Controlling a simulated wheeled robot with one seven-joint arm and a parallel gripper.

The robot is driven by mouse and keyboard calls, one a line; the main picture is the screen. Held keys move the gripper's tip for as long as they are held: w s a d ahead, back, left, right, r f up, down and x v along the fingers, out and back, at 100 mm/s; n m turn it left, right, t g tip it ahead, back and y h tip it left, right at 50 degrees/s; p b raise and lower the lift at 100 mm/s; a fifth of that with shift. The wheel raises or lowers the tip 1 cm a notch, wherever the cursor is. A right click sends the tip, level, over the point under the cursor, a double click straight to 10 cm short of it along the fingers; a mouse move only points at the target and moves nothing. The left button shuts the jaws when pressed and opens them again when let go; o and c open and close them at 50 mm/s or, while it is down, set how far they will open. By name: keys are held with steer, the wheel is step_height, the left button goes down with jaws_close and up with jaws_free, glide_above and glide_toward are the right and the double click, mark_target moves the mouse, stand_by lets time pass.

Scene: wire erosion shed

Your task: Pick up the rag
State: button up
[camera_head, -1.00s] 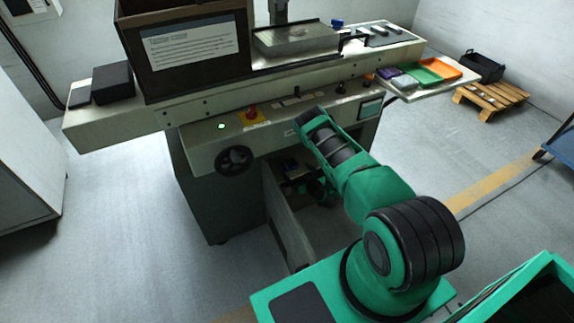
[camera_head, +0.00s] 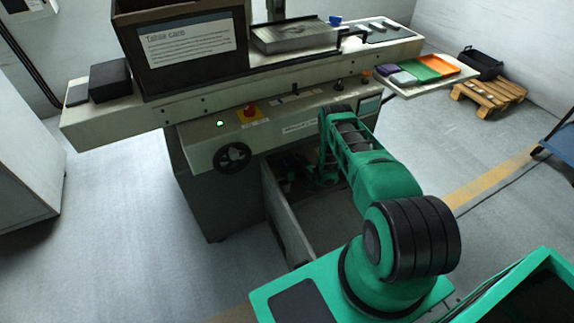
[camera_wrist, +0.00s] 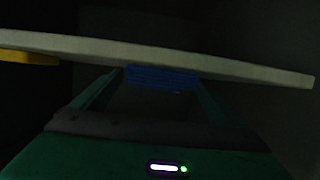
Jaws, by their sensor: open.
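In the wrist view, a dark blue, ribbed or folded item (camera_wrist: 162,77) lies beyond and between the fingers of my gripper (camera_wrist: 157,88). It may be the rag, but the picture is too dark to be sure. My gripper is open, with a dark gap between its green fingers, and I see nothing held in it. In the head view my arm reaches down to the open lower space of the machine. The gripper there is mostly hidden in shadow, and I cannot make out the rag in that space.
A long pale edge (camera_wrist: 90,47) crosses the wrist view, with a yellow strip (camera_wrist: 28,58) at left. The grinding machine (camera_head: 200,148) has an open door panel (camera_head: 287,215). A side shelf (camera_head: 436,80) holds a green tray (camera_head: 414,69) and an orange tray (camera_head: 440,65).

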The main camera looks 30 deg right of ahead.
steer(key=c, duration=1.1)
steer(key=shift+r, duration=0.1)
steer(key=shift+c, duration=0.2)
